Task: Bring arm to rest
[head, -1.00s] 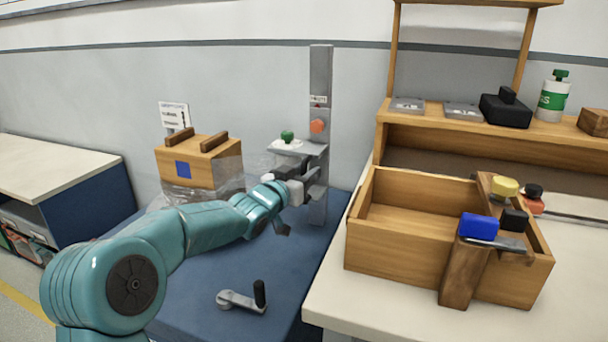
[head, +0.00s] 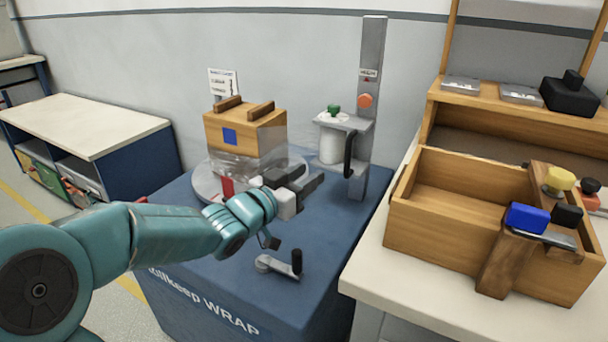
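My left arm (head: 165,236), teal, reaches in from the left over the blue wrap machine (head: 215,290). Its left gripper (head: 302,179) has two dark fingers with a gap between them; it is open and nothing shows between them. It is in front of the turntable (head: 208,187) and left of the black handle (head: 349,155) on the grey mast, apart from it in the picture. My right gripper is not in view.
A wooden box (head: 245,130) with clear film around its lower part stands on the turntable. A grey mast (head: 370,100) carries a white film roll (head: 331,145). A crank (head: 278,266) lies below the gripper. A wooden tray (head: 435,225) sits on the right bench.

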